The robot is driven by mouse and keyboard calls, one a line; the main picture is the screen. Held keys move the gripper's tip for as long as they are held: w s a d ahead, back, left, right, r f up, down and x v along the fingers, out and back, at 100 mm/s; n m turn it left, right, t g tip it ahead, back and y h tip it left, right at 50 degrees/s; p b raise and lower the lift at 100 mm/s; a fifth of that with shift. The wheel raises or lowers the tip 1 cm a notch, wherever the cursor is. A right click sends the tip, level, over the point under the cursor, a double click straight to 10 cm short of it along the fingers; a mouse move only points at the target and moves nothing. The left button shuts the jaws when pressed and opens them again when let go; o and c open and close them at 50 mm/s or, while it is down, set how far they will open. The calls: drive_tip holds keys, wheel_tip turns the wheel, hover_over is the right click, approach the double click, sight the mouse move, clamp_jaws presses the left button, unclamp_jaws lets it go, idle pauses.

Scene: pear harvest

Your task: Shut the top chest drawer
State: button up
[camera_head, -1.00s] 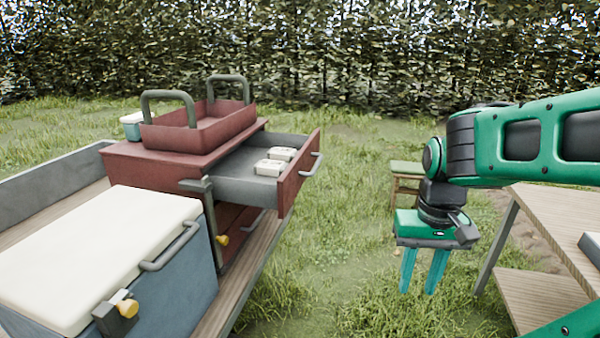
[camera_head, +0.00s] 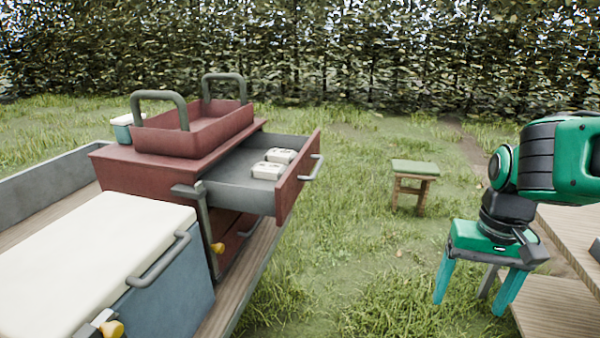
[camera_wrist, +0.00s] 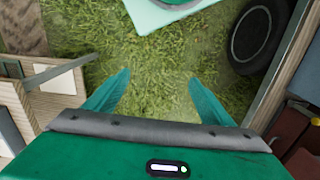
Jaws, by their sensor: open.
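The red chest (camera_head: 150,172) stands on a wooden cart bed at the left in the head view. Its top drawer (camera_head: 292,181) is pulled well out to the right, with a grey bar handle (camera_head: 313,167) on its red front. Two small pale boxes (camera_head: 273,164) lie in the drawer. My gripper (camera_head: 471,292) is open and empty, pointing down, well to the right of the drawer and apart from it. In the wrist view its two teal fingers (camera_wrist: 158,98) are spread over grass. The chest's lower part is partly hidden by the cooler.
A blue cooler with a cream lid (camera_head: 95,250) stands in front of the chest. A red tray with two grey handles (camera_head: 195,130) sits on the chest. A stool (camera_head: 414,168) stands on the grass beyond. A wooden table (camera_head: 560,300) is at the right. Grass lies free between.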

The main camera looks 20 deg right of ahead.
drive_tip(key=o, duration=0.5)
